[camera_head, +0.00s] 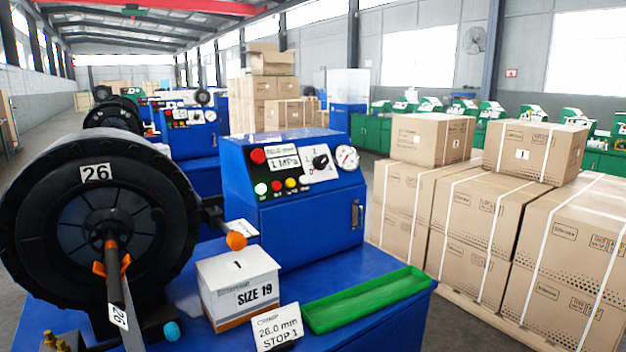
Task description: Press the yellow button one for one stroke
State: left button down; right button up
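The yellow button (290,183) is on the sloped front panel of the blue control box (310,225), in a row of small round controls. A larger red button (258,156) is above the row at the panel's left. Nothing covers the yellow button. Neither of my grippers shows in the head view.
A large black crimper head (62,190) labelled 26 fills the left. On the blue bench stand a SIZE 19 box (238,283), a STOP 1 card (278,328) and a green tray (367,298). Stacked cartons (480,225) stand at the right.

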aim_at(291, 182)
jog(key=i+l+z, duration=0.55)
jog(key=i, duration=0.4)
